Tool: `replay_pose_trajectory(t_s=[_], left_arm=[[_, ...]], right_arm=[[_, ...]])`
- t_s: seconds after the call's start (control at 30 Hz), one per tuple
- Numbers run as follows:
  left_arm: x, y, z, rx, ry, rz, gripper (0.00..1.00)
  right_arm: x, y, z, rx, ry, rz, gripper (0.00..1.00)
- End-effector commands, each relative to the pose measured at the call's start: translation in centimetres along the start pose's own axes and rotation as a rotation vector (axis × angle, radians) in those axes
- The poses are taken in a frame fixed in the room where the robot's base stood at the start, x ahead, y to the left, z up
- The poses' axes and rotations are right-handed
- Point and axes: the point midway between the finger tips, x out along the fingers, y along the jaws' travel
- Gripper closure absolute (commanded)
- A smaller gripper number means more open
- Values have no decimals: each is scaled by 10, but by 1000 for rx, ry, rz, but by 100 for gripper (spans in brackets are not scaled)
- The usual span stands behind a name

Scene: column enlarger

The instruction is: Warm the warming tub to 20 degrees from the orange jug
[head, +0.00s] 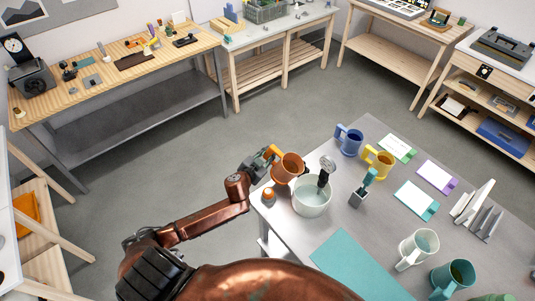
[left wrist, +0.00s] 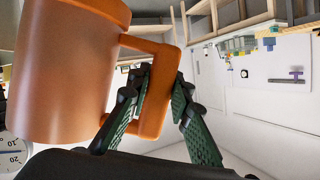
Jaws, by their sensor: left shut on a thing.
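The orange jug (head: 287,168) is held off the table at the upper left of the warming tub. My left gripper (head: 271,154) is shut on its handle; the left wrist view shows both green-padded fingers (left wrist: 160,105) against the handle of the jug (left wrist: 62,75). I cannot tell whether the jug is tilted or whether anything flows from it. The white warming tub (head: 311,199) stands on the grey table. A dial thermometer (head: 327,165) stands at the tub; part of a dial (left wrist: 12,150) shows in the left wrist view, its needle unclear. My right gripper is not in view.
A small orange-topped object (head: 268,196) stands left of the tub. A teal mat (head: 365,268) lies in front; pale (head: 418,248) and green (head: 452,278) jugs stand at front right.

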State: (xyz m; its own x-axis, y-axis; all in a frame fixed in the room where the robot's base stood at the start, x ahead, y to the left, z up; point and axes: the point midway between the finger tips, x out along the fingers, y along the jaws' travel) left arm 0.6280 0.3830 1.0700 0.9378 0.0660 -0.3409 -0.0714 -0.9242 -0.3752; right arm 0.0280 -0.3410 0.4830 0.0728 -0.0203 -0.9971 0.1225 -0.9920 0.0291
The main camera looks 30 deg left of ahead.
Motion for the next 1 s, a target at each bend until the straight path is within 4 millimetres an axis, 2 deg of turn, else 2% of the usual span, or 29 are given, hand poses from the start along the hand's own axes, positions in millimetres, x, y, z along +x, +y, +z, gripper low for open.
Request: replay_pose_trajectory(t_s=[0.03, 0.1, 0.3, 0.5, 0.77, 1.0], left_arm=[[3, 2, 5, 1, 4, -1, 100], [-2, -2, -7, 38, 5, -16, 100], [-9, -8, -24, 138, 6, -58, 100], [-16, -13, -40, 236, 7, -98, 100], [-16, -12, -37, 237, 5, -100, 100], [-16, -12, -37, 236, 5, -99, 100]], right_arm=[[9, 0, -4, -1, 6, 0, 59], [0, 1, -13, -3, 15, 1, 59], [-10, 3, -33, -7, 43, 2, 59], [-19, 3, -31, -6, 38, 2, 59], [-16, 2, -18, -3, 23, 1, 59], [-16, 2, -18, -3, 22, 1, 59]])
